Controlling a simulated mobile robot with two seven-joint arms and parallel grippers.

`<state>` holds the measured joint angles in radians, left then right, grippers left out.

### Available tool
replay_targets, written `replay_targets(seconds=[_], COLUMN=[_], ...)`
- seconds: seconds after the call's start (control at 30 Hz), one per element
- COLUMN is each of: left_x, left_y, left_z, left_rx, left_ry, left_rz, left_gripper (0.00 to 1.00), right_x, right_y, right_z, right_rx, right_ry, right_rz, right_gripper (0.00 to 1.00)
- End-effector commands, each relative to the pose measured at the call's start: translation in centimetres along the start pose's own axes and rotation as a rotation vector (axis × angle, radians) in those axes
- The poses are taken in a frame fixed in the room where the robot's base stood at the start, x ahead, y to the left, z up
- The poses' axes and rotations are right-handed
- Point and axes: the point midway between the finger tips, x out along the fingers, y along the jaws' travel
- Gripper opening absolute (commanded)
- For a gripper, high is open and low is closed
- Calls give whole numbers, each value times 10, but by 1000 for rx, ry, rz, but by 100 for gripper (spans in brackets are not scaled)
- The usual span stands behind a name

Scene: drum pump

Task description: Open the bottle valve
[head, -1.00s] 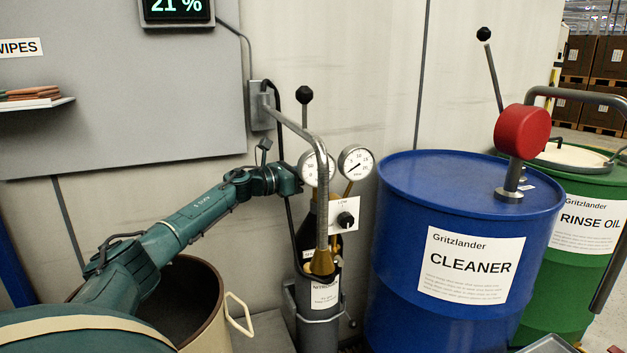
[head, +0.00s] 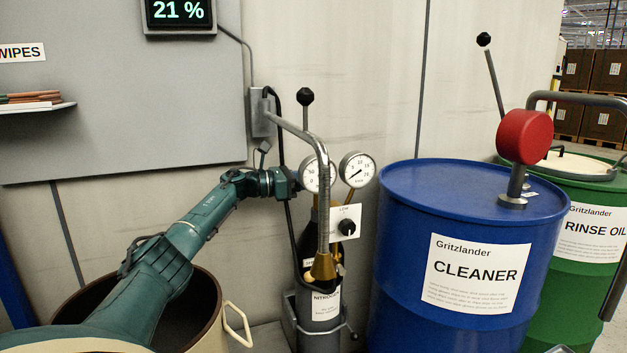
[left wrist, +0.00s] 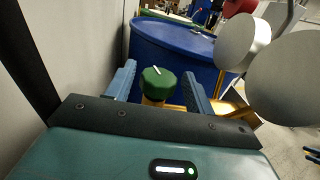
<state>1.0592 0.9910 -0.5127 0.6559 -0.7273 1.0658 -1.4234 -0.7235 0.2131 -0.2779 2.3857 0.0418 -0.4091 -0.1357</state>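The nitrogen bottle (head: 306,244) stands upright in a grey holder by the wall, partly hidden by a metal pipe. Its green valve knob (left wrist: 158,83), with a white mark on top, shows in the left wrist view above a brass body. My left gripper (left wrist: 160,88) is open, with one blue finger on each side of the knob. Small gaps show between the fingers and the knob. In the head view the left hand (head: 290,182) reaches behind the left gauge, and its fingertips and the knob are hidden.
Two round gauges (head: 357,169) and a black regulator knob (head: 347,227) sit just right of the hand. The bent pipe (head: 322,190) passes in front of the bottle. A blue cleaner drum (head: 395,260) stands to the right, and an open beige drum (head: 212,325) lies under my left arm.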

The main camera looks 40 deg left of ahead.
Motion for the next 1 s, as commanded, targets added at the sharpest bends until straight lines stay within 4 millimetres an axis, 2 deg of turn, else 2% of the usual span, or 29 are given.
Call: replay_targets(seconds=[0.3,0.47,0.8,1.0], left_x=[-1,-15,-89,-120], left_y=[0,1,0,0], left_z=[-1,-2,-4,-3], left_rx=[1,1,1,0], left_ry=[2,5,9,5], left_rz=[-1,2,1,0], left_gripper=[60,60,60,60], right_x=[0,0,1,4], right_y=[1,0,-1,0], right_z=[0,2,8,3], right_rx=[1,3,-1,-8], right_ry=[1,-2,-1,42], right_rz=[2,2,7,14], right_gripper=[36,36,36,36])
